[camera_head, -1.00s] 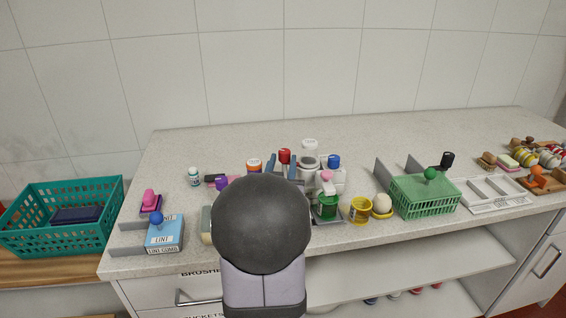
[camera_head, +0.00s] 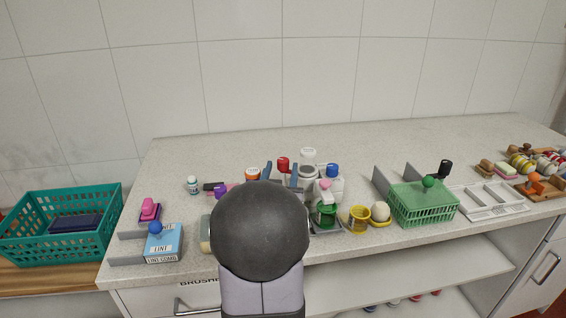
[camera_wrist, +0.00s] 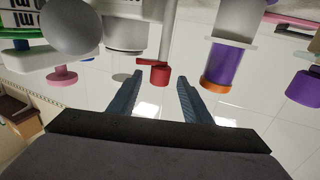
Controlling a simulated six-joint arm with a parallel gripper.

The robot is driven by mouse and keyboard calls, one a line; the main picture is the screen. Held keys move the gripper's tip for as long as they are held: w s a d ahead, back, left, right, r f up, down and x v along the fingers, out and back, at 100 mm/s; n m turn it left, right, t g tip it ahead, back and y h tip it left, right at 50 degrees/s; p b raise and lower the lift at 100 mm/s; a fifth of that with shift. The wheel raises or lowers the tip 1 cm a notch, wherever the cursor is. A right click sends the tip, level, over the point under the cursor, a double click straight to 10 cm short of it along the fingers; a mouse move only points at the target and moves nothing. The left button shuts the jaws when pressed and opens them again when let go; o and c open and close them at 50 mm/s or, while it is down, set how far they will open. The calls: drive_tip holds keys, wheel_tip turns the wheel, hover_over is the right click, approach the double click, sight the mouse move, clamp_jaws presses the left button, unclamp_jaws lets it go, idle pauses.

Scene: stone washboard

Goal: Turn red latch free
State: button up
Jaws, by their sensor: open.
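The red latch (camera_head: 283,164) shows as a small red knob among the items at the middle of the counter. In the wrist view the red latch (camera_wrist: 159,75) has a short red arm reaching to a white-and-grey canister (camera_wrist: 125,33). My gripper (camera_head: 280,174) is open, with its two blue-grey fingers on either side of the latch as seen from the head camera. In the wrist view my gripper (camera_wrist: 160,78) has the red knob lined up between its fingertips. I see no contact, and the depth between tips and knob is hard to tell. My arm hides part of the counter in the head view.
An orange-capped purple bottle (camera_wrist: 220,65) stands close beside one finger. A blue-topped item (camera_head: 332,170) and a green container (camera_head: 325,214) crowd the latch's right. A green basket (camera_head: 425,208) stands farther right. The back of the counter is clear.

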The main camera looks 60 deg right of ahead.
sight(282, 166)
drive_tip(key=shift+p+x, duration=0.3)
drive_tip(key=shift+x, duration=1.5)
drive_tip(key=shift+w, duration=0.1)
drive_tip(key=c, duration=1.1)
